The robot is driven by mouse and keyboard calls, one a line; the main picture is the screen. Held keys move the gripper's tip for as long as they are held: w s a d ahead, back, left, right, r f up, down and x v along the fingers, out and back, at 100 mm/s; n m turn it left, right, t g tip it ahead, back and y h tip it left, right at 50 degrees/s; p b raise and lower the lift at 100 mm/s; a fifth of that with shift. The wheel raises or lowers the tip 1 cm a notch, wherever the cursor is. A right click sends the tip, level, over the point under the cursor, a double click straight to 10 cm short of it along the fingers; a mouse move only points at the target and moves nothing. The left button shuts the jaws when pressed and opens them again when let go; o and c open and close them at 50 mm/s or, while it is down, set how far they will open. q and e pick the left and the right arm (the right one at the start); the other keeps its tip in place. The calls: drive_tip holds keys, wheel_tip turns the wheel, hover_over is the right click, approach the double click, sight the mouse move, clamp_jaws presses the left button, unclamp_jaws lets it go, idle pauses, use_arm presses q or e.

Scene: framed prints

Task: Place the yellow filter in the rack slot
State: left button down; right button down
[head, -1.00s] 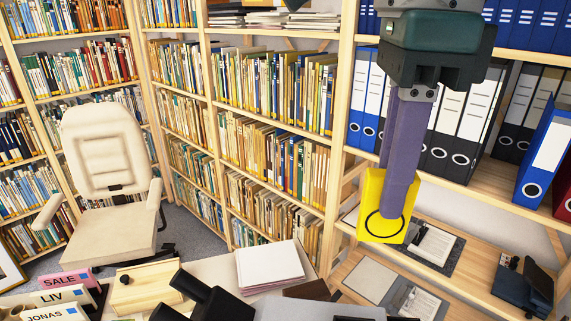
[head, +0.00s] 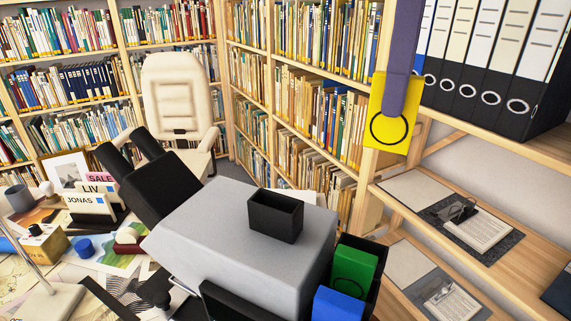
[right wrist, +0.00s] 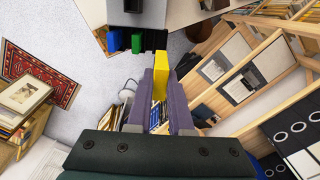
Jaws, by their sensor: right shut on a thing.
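The yellow filter (head: 402,92), a flat block with a black ring on its face, is held upright in my right gripper (head: 393,112). The purple fingers are closed on it, well above the desk. In the right wrist view, the filter (right wrist: 160,66) sits between the fingertips (right wrist: 158,76). The black rack (head: 376,268) is at the lower middle right of the head view, apart from the filter. It holds a green filter (head: 354,272) and a blue filter (head: 338,304). In the right wrist view, a dark part of the rack (right wrist: 156,41) shows beside the green one. My left gripper is not in view.
A grey machine (head: 235,230) with black eyepieces and a small black open box (head: 275,216) on top stands beside the rack. Wooden shelves (head: 480,125) with binders and clipboards are at right. A cream chair (head: 178,95) and bookshelves are behind. Clutter covers the desk at left.

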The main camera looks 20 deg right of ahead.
wheel_tip(320, 180, down, 16)
drive_tip(key=shift+r+p, duration=0.1)
drive_tip(key=shift+p, duration=0.25)
drive_tip(key=shift+f, duration=0.25)
drive_tip(key=c, duration=1.3)
unclamp_jaws()
drive_tip(key=shift+f, duration=0.1)
drive_tip(key=o, duration=0.5)
